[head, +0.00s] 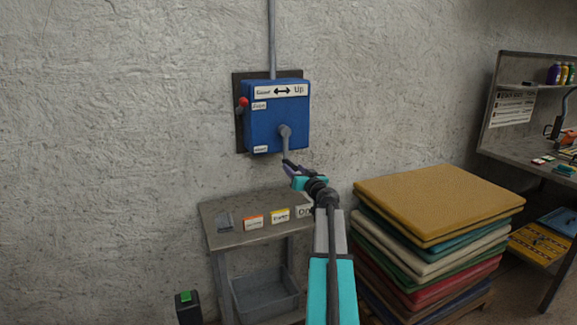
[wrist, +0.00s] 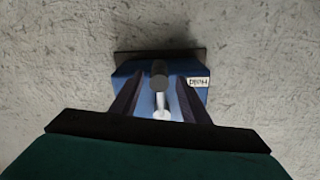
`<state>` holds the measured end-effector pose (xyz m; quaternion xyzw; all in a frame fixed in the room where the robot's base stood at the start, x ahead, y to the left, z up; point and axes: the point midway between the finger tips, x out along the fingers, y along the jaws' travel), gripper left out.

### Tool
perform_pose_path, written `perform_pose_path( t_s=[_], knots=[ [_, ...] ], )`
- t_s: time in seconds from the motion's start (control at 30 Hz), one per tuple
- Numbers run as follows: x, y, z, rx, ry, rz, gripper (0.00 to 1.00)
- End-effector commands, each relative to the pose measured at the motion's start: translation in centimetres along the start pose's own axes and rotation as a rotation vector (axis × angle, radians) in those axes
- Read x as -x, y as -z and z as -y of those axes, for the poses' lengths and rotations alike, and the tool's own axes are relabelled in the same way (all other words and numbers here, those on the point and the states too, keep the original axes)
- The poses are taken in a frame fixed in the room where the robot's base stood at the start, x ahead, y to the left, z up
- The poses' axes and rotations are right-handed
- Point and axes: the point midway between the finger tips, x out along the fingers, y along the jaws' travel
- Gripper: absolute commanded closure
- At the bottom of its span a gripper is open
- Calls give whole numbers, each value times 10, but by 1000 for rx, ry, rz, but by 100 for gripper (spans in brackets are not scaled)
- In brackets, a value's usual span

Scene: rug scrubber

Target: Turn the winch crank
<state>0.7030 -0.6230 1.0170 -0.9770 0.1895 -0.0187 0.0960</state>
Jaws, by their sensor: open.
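The winch is a blue box (head: 262,121) on a dark wall plate, with a label reading "Up" beside a double arrow. Its grey crank (head: 285,137) sticks out of the front and hangs down toward my gripper. My gripper (head: 291,167) is at the crank's lower end, just below the box. In the wrist view the crank (wrist: 160,80) lies between the two dark fingers of my gripper (wrist: 158,98), which are open with gaps on both sides. In the head view the handle's lower end is partly hidden by the gripper.
A red-knobbed lever (head: 243,102) is on the box's left side. Below stands a grey metal table (head: 225,239) with small labelled cards and a bin beneath. A stack of folded rugs (head: 440,205) stands to the right, near my arm. A workbench (head: 530,150) is at far right.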

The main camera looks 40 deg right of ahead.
Motion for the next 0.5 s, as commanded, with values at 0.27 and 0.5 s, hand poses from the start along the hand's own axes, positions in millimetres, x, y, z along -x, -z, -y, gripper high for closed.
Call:
perform_pose_path(
  t_s=[0.27, 0.5],
  knots=[
    [-29, 1, -1, -1, -1, 0, 58],
    [-46, 0, -1, 0, -1, 1, 58]
  ],
)
